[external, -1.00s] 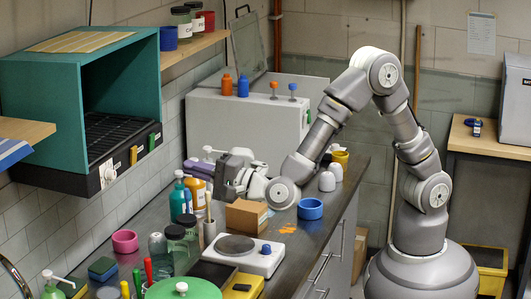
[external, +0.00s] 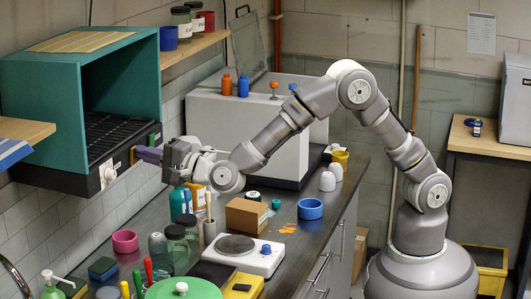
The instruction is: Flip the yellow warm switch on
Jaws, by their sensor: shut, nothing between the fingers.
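The yellow warm switch (external: 132,156) is on the dark front panel (external: 75,182) of the teal hood at the left. Only a thin strip of it shows, as my fingers cover most of it. I cannot tell which way it is set. My gripper (external: 140,154) is shut and empty, its purple fingers pointing left with the tips at the switch. I cannot tell if they touch it. A green switch (external: 151,139) sits just right of the yellow one, and a white knob (external: 108,174) is to its left.
The bench below holds a teal bottle (external: 180,203), a cardboard box (external: 246,214), a hot plate (external: 262,259) and several jars. A wooden shelf (external: 197,46) with jars is above right. The air in front of the panel is free apart from my arm.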

